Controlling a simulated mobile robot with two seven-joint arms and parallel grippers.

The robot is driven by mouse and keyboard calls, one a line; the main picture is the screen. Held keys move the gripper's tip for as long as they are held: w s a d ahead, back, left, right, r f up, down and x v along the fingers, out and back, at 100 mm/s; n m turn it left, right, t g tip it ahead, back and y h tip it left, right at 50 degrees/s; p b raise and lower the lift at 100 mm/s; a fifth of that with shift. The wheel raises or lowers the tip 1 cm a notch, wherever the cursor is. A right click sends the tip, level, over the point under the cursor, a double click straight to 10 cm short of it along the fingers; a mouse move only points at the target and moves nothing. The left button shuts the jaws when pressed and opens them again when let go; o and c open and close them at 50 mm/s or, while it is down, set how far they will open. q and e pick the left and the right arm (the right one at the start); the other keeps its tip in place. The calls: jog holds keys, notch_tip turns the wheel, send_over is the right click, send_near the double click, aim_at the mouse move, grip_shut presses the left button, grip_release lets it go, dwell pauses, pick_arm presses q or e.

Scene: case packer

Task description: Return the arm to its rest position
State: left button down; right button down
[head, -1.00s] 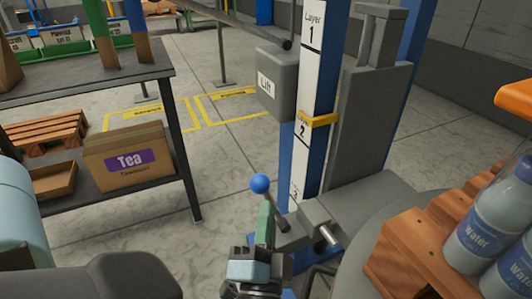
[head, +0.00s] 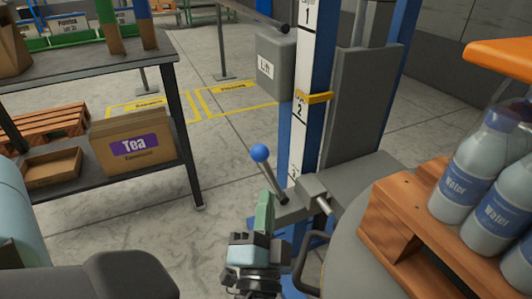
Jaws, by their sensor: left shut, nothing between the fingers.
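My left gripper (head: 263,214) is at the lower middle of the head view, with green fingers pointing up and away from me. The fingers are shut with nothing between them. The lift lever with a blue ball knob (head: 261,153) stands just beyond the fingertips, tilted to the left. A small gap seems to lie between the fingertips and the knob. The lift column (head: 314,60) carries a layer scale, and its yellow pointer (head: 315,97) sits at about layer 2. My right gripper is not in view.
A wooden pallet (head: 376,232) with several water bottles (head: 471,165) is at the right, under an orange part (head: 515,53). A dark shelf (head: 180,120) with a Tea box (head: 133,143) stands at the left. A grey Lift box (head: 274,65) is behind the lever. Floor is open between shelf and lift.

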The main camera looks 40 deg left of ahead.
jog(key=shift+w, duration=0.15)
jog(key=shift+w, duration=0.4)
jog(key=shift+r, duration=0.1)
